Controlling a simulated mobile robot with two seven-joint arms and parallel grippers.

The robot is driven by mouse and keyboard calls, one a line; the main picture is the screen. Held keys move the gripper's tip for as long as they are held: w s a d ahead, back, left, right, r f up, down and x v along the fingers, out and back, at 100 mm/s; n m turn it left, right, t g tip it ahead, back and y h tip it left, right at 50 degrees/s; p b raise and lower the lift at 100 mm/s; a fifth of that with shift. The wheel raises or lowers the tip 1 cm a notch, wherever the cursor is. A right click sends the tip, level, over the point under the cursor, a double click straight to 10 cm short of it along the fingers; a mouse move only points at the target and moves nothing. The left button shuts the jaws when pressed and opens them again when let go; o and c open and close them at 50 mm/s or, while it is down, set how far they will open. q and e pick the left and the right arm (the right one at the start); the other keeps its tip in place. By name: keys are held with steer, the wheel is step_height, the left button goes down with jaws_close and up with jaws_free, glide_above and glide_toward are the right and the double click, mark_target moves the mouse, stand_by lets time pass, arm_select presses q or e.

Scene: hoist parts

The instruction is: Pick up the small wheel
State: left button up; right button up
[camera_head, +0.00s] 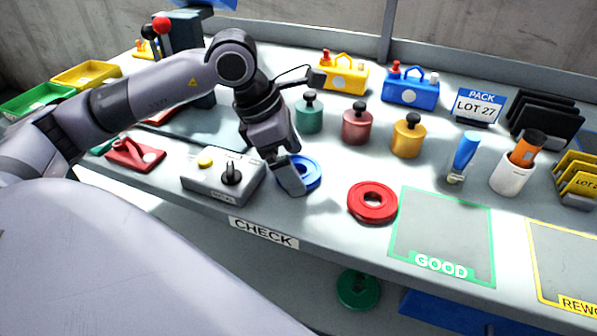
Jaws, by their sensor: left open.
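A blue wheel (311,172) lies flat on the grey bench, partly hidden behind my left gripper. It looks smaller than the red wheel (372,202), which lies flat to its right, nearer the bench's front edge. My left gripper (290,178) points down over the left part of the blue wheel. It is open, with its fingers close to the wheel; I cannot tell whether they touch it. A green wheel (358,289) lies lower down, below the bench's front edge. My right gripper is out of view.
A grey control box (222,181) with a joystick stands just left of the blue wheel. Green, dark red and yellow knobbed weights (357,125) stand behind it. A bare green-outlined GOOD area (443,235) is to the right, beside a yellow-outlined area (565,255).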

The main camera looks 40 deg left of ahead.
arm_select(q)
steer(key=shift+w+f, duration=0.1)
steer(key=shift+f, duration=0.1)
steer(key=c, duration=1.3)
steer(key=shift+r, duration=0.1)
